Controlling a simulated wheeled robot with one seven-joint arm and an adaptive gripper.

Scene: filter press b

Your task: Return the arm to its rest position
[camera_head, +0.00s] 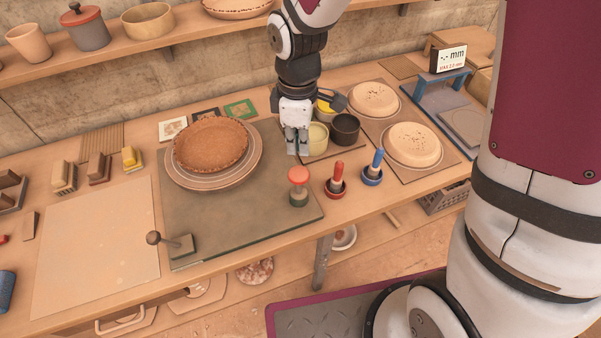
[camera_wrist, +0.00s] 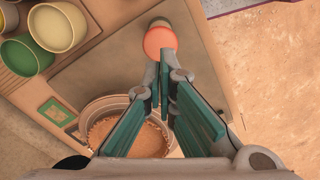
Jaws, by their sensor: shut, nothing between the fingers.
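My gripper (camera_head: 298,151) hangs pointing down over the workbench, just right of the round brown dish (camera_head: 210,146) on its turntable-like plate (camera_head: 244,172). In the wrist view my gripper (camera_wrist: 172,72) shows two fingers with teal pads coming together at the tips, shut with nothing between them. The dish (camera_wrist: 128,138) lies partly hidden behind the fingers there. My arm reaches in from the top of the head view, its upper links cut off by the frame.
A red-topped stamp (camera_head: 299,184) stands on the dark green board (camera_head: 200,222) in front of my gripper. Small bowls, including a dark one (camera_head: 345,128), sit close to its right. Red (camera_head: 336,182) and blue (camera_head: 373,170) handled tools stand near the bench's front edge. A shelf (camera_head: 160,42) runs behind.

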